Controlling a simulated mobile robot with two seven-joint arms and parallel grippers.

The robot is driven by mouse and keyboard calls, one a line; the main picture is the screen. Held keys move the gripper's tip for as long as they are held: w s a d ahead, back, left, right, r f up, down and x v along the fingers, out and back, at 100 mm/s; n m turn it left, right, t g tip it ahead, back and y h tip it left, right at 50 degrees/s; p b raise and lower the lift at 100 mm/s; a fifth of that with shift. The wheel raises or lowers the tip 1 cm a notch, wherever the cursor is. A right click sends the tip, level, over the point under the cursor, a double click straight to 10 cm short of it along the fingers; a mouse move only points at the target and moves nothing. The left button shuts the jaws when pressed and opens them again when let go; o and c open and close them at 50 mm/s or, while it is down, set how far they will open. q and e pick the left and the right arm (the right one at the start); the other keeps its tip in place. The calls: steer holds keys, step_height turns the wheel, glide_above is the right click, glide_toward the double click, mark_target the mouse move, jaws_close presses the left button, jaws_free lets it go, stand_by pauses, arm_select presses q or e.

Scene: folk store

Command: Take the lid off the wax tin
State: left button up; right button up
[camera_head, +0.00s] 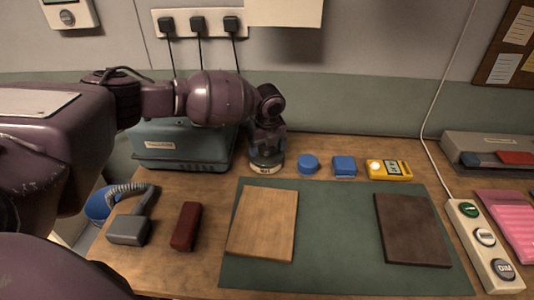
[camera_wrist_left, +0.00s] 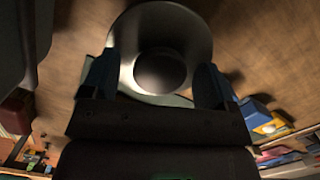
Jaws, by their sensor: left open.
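The wax tin (camera_head: 265,169) is a small round container with a pale label, standing on the wooden table behind the green mat. My left gripper (camera_head: 267,148) is directly over it, pointing down, and hides most of its top. In the left wrist view the tin's round grey top (camera_wrist_left: 195,30) shows, with a darker round knob-like centre. The two blue fingers of my left gripper (camera_wrist_left: 155,85) are apart, one on each side of this top. I cannot tell whether they touch it. My right gripper is in neither view.
A blue round object (camera_head: 308,164), a blue block (camera_head: 344,166) and a yellow meter (camera_head: 389,169) stand right of the tin. A teal box (camera_head: 183,145) is close on its left. The green mat (camera_head: 340,240) holds a light board (camera_head: 262,222) and a dark board (camera_head: 412,230).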

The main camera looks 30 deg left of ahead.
arm_select(q)
steer(key=c, duration=1)
steer(key=shift+r, duration=0.1)
